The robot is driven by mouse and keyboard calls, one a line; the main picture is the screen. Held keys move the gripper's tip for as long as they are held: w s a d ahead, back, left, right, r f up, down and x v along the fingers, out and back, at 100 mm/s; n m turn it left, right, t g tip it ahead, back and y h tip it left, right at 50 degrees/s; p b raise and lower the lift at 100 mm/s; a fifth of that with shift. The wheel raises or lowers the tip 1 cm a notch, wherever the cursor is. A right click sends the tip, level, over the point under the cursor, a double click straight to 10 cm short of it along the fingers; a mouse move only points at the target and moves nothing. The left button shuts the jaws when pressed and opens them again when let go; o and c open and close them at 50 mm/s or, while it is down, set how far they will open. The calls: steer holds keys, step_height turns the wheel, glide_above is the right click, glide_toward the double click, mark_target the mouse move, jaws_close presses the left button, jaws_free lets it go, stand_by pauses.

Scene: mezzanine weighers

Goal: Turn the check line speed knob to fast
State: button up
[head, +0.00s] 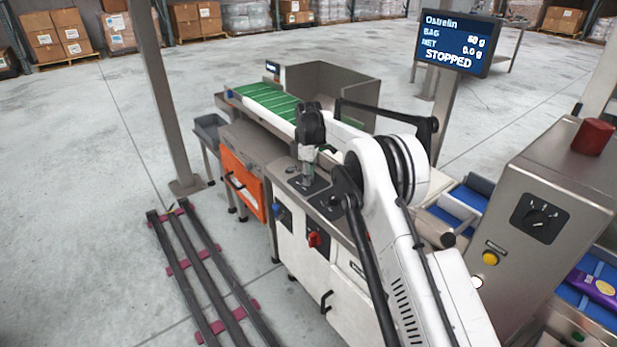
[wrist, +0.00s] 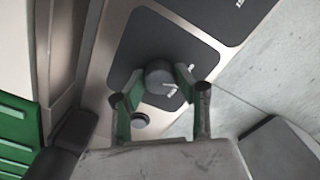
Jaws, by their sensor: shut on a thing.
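A dark round knob (wrist: 160,78) with a pale pointer mark stands on a black panel plate (wrist: 185,48) in the wrist view. My gripper (wrist: 157,90) has its green-padded fingers on either side of the knob and is shut on it. In the head view my gripper (head: 308,178) points down onto the top of the grey control cabinet, and it hides the knob there. I cannot read the plate's labels around the knob.
A green-belted conveyor (head: 268,98) lies behind the cabinet. A screen (head: 455,43) reads "STOPPED". A grey box with a dial (head: 539,217) stands at right. Open floor lies left.

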steer(key=m, duration=1)
steer(key=shift+m, duration=0.4)
stand_by(0.4)
steer(key=o, duration=1.1)
step_height(320, 180, up, 12)
steer(key=shift+r, duration=0.1)
